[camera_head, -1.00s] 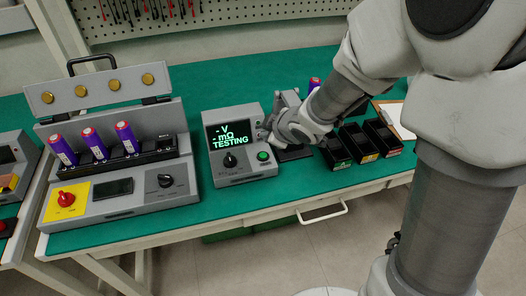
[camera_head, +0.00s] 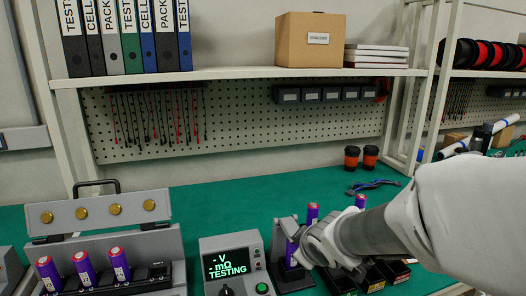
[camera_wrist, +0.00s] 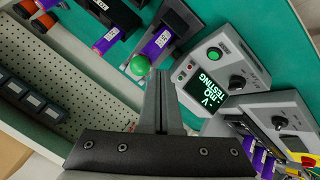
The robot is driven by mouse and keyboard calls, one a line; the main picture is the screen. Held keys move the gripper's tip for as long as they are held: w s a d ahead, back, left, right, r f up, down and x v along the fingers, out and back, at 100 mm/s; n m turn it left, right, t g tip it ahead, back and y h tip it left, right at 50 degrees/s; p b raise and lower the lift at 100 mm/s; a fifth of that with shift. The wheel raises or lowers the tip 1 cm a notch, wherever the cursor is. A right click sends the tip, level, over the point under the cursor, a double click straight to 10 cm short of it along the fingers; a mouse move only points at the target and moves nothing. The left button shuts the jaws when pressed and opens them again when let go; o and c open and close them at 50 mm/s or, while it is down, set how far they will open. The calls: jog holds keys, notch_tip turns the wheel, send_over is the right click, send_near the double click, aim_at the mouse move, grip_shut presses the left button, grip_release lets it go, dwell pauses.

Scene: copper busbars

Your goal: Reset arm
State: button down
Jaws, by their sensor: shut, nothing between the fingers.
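My gripper (camera_head: 305,258) is beside the small grey test fixture (camera_head: 284,240), just right of the tester. In the wrist view its fingers (camera_wrist: 163,78) are together with nothing between them. A purple cell (camera_head: 291,254) stands in the fixture, partly hidden by my gripper in the head view. The wrist view shows this cell (camera_wrist: 158,44) and a green ball knob (camera_wrist: 140,65) near the fingertips. The tester (camera_head: 233,268) reads "- V, - mΩ, TESTING", also in the wrist view (camera_wrist: 206,92).
A grey open-lidded unit (camera_head: 105,240) holds several purple cells at the left. Black bins (camera_head: 390,272) lie right of the fixture, partly behind my arm. Two more purple cells (camera_head: 312,212) stand behind. A shelf (camera_head: 230,74) with binders and a box (camera_head: 309,40) hangs above.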

jog(key=s+d+r+m+g, duration=0.1)
jog(key=s+d+r+m, duration=0.15)
jog(key=s, duration=0.45)
jog(key=s+d+r+m+g+h, duration=0.1)
jog(key=s+r+m, duration=0.1)
jog(key=s+m, duration=0.3)
jog(key=s+d+r+m+g, duration=0.1)
jog(key=s+d+r+m, duration=0.15)
jog(key=s, duration=0.55)
notch_tip(320, 180, up, 14)
jog(key=s+p, duration=0.1)
jog(key=p, duration=1.2)
jog(key=shift+a+p, duration=0.4)
jog(key=shift+a, duration=0.05)
